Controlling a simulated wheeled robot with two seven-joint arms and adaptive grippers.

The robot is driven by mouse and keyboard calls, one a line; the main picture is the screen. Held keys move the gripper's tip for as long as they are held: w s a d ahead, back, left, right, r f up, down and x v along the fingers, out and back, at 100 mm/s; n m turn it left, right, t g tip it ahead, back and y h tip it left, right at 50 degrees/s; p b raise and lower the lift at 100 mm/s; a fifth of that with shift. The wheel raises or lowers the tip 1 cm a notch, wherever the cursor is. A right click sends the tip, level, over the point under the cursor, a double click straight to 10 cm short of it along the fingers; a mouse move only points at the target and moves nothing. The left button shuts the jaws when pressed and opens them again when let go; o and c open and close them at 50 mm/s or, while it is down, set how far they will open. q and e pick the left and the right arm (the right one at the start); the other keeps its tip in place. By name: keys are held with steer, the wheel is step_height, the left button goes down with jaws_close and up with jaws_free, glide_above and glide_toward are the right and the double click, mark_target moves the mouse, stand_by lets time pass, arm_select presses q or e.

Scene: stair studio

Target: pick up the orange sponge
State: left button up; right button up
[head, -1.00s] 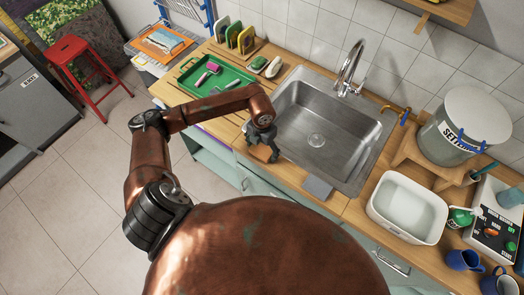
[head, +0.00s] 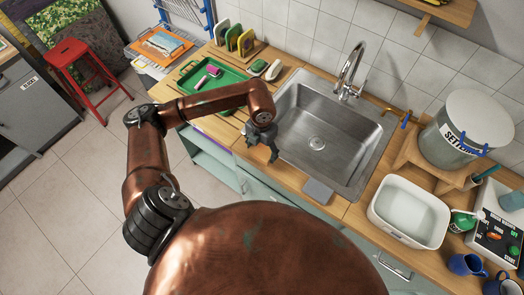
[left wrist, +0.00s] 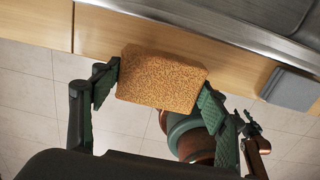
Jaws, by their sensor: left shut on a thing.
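The orange sponge (left wrist: 162,80) is a speckled block between the two fingers of my left gripper (left wrist: 160,92) in the left wrist view. The fingers press on its left and right ends. In the head view my left gripper (head: 261,152) is at the front edge of the counter, left of the sink, and is shut on the sponge.
A green tray (head: 222,86) stands at the back left. A white basin (head: 409,210) is at the right. Floor in front of the counter is clear.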

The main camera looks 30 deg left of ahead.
mark_target(261, 159)
arm_select(q)
steer(key=s+r, duration=0.1)
steer(key=s+d+r, duration=0.2)
steer(key=r, duration=0.1)
steer(key=shift+s, duration=0.1)
steer(key=s+d+r, duration=0.3)
steer(key=s+d, duration=0.1)
steer(key=s, duration=0.3)
steer(key=shift+r+b, duration=0.25)
steer(key=shift+b, duration=0.2)
steer(key=shift+o, duration=0.6)
steer(key=c, duration=0.4)
